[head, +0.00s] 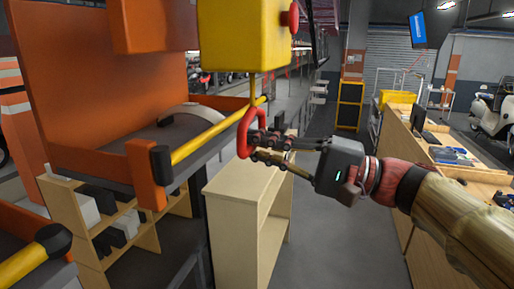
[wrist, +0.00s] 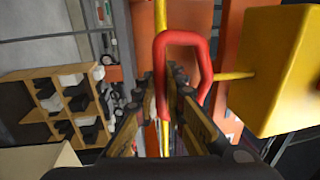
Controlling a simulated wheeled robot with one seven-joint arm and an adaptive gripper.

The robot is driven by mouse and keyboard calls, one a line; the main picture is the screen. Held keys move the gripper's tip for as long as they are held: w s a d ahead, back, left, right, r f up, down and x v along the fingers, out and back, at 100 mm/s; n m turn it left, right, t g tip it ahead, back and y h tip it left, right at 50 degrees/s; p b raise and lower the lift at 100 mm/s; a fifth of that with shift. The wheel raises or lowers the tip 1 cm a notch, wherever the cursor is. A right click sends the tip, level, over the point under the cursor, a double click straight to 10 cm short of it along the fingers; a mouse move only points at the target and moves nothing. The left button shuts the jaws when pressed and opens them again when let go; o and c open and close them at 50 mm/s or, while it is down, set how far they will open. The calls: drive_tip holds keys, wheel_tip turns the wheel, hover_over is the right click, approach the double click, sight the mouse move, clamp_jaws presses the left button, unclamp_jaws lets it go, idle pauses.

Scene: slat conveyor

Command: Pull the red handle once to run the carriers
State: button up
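The red handle (head: 241,135) is a loop hanging from a thin yellow rod under a yellow box (head: 240,35). In the wrist view the handle (wrist: 208,70) is at the top middle, with the yellow box (wrist: 285,75) to its right. My gripper (head: 256,146) is at the handle's lower right side in the head view, its fingers pointing left. In the wrist view the fingers of my gripper (wrist: 163,85) stand apart with a gap between them, with the loop at their tips. The fingers hide part of the loop; I cannot tell whether they touch it.
A yellow rail (head: 205,138) with an orange post (head: 146,178) runs close behind the handle. A wooden shelf unit (head: 245,210) stands below. A long counter (head: 425,165) is at the right. The grey floor between them is clear.

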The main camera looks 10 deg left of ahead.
drive_tip(key=o, duration=0.4)
drive_tip(key=shift+o, duration=0.2)
drive_tip(key=d+f+b, duration=0.1)
drive_tip(key=d+b, duration=0.2)
drive_tip(key=d, duration=0.6)
drive_tip(key=shift+s+f+b, duration=0.15)
drive_tip(key=shift+s+b, duration=0.15)
drive_tip(key=shift+s, duration=0.05)
